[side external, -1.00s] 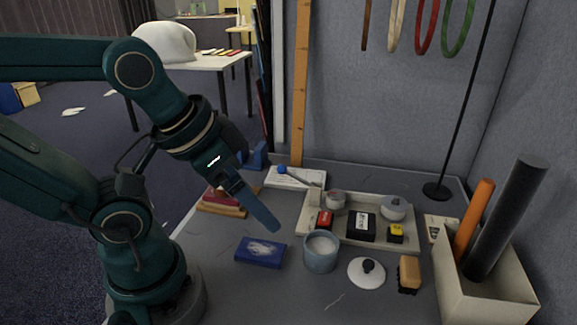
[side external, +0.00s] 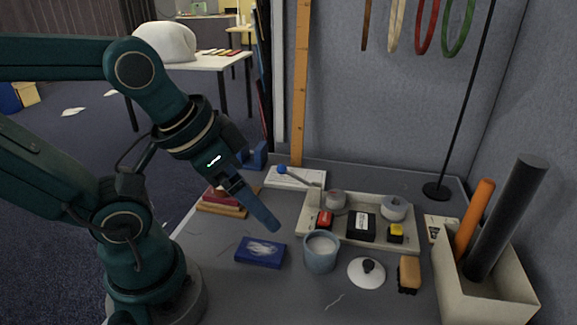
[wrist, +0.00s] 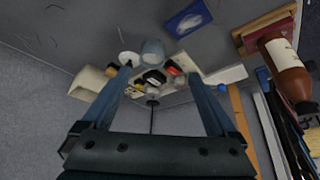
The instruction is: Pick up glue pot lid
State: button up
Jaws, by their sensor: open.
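The glue pot lid, a white disc with a dark knob (side external: 366,284), lies flat on the grey table, right of the blue-grey glue pot (side external: 321,262). The pot is open at the top with pale contents. In the wrist view the lid (wrist: 128,59) appears beside the pot (wrist: 153,47), beyond the fingertips. My gripper (side external: 274,226) hangs above the table, left of the pot and apart from the lid. The wrist view shows its two blue fingers (wrist: 160,76) spread wide with nothing between them.
A tray (side external: 343,238) with small boxes and jars stands behind the pot. A blue box (side external: 261,252) lies left of it. A yellow-brown brush (side external: 409,271) lies right of the lid. A bin (side external: 485,295) with tall rolls stands at the right edge.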

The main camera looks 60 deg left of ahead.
jog(key=shift+o, duration=0.6)
jog(key=w+r+n, duration=0.1)
jog(key=w+r, duration=0.3)
jog(key=w, duration=0.1)
jog(key=m+g, duration=0.1)
jog(key=g, duration=0.5)
send_over(369, 262)
notch_tip(369, 262, down, 14)
jog(key=shift+f, duration=2.75)
